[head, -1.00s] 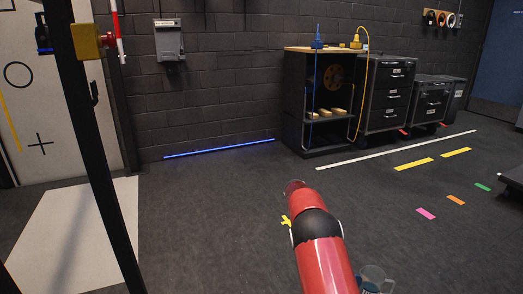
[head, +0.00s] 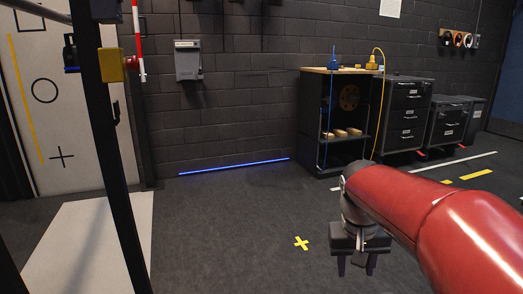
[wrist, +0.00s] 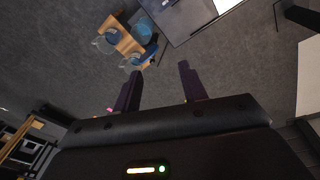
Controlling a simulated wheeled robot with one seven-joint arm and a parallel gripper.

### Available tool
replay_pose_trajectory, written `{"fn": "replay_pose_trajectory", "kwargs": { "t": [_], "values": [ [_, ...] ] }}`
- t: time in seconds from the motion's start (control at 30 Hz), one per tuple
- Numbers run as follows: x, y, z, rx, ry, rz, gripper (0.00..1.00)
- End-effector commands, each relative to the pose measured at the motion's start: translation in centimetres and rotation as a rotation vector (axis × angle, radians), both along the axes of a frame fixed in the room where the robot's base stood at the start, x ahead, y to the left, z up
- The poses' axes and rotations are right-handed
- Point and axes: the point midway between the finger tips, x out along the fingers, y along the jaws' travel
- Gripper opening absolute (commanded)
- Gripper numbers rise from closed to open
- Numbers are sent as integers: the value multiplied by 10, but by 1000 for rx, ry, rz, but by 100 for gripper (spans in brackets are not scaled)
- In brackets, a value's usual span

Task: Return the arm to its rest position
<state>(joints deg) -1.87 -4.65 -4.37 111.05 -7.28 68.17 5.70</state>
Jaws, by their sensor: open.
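My red arm (head: 430,215) reaches in from the lower right of the head view, bent, with its wrist hanging down. My gripper (head: 356,268) points down above the dark floor, right of a yellow cross mark (head: 301,243). In the wrist view my gripper (wrist: 160,82) shows two dark fingers well apart with only floor between them. It holds nothing and touches nothing that I can see.
A black post (head: 118,170) with a yellow box (head: 110,66) stands at the left. A dark shelf unit (head: 312,125) and drawer cabinets (head: 404,120) line the back wall. A wooden stand with blue-topped containers (wrist: 122,38) shows in the wrist view. The middle floor is clear.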

Motion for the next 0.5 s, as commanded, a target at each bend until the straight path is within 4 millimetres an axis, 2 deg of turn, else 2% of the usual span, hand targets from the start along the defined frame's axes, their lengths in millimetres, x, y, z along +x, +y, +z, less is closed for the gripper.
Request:
{"fn": "replay_pose_trajectory", "kwargs": {
  "t": [0.03, 0.2, 0.4, 0.5],
  "values": [
    [-16, 4, 6, 12, -35, 11, 42],
    [-62, 17, 12, 46, -148, 50, 42],
    [-112, 30, 6, 72, -277, 92, 42],
    [-131, 35, 0, 78, -329, 108, 42]
  ]
}}
